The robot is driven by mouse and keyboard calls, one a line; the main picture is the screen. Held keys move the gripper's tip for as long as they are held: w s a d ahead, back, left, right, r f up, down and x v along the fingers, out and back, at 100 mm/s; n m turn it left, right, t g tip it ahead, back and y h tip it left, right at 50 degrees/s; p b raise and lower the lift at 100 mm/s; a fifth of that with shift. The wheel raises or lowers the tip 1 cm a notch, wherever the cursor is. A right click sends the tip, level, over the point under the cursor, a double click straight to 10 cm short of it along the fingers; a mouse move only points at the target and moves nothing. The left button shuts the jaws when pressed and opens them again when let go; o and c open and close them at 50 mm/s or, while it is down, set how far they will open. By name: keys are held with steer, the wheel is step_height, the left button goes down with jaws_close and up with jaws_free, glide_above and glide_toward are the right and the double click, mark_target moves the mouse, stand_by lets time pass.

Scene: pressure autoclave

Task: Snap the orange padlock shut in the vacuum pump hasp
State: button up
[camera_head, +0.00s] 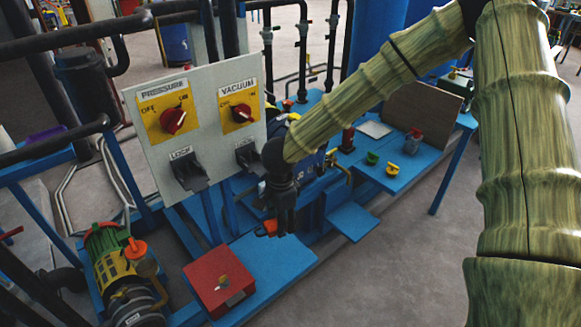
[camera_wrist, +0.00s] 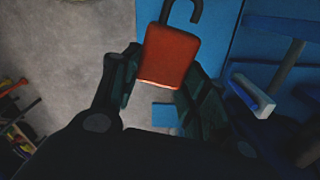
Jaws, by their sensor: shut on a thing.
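The orange padlock (camera_head: 268,229) hangs in the jaws of my gripper (camera_head: 280,222), in the air in front of the control panel. In the wrist view its orange-red body (camera_wrist: 168,55) is between the two fingers of my gripper (camera_wrist: 165,82), which are shut on it. Its dark hooked shackle (camera_wrist: 190,8) points away from my wrist and looks open, with its upper part near the picture's edge. The black hasp (camera_head: 248,157) under the VACUUM switch (camera_head: 240,110) is partly hidden by my arm. The padlock is below and right of this hasp, apart from it.
A second black hasp (camera_head: 188,171) is under the PRESSURE switch (camera_head: 173,119). A red box (camera_head: 214,282) sits on the low blue shelf (camera_head: 275,266). Green (camera_head: 372,158) and yellow (camera_head: 392,170) small items stand on the blue bench. Grey floor is clear at right.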

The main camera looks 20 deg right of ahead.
step_height(320, 180, up, 13)
steer(key=d+m+p, duration=0.2)
steer(key=m+p, duration=1.3)
steer(key=p, duration=0.1)
steer(key=shift+s+r, duration=0.2)
steer(key=shift+s, duration=0.2)
steer(key=shift+d+r+p, duration=0.1)
steer(key=shift+p, duration=0.25)
steer(key=shift+w+a+p, duration=0.35)
steer(key=shift+w+p, duration=0.05)
steer(key=shift+w, duration=0.55)
steer(key=shift+w+a+p, duration=0.3)
steer(key=shift+w+p, duration=0.1)
steer(key=shift+w, duration=0.5)
steer(key=shift+w+a+p, duration=0.35)
steer(key=shift+w+p, duration=0.05)
steer(key=shift+w, duration=0.55)
steer(key=shift+p, duration=0.75)
steer(key=shift+w+a+p, duration=0.2)
steer(key=shift+w+a, duration=0.05)
steer(key=shift+w, duration=0.35)
steer(key=shift+w+a+p, duration=0.15)
steer(key=shift+w+a, duration=0.05)
steer(key=shift+w, duration=0.4)
steer(key=shift+s, duration=0.15)
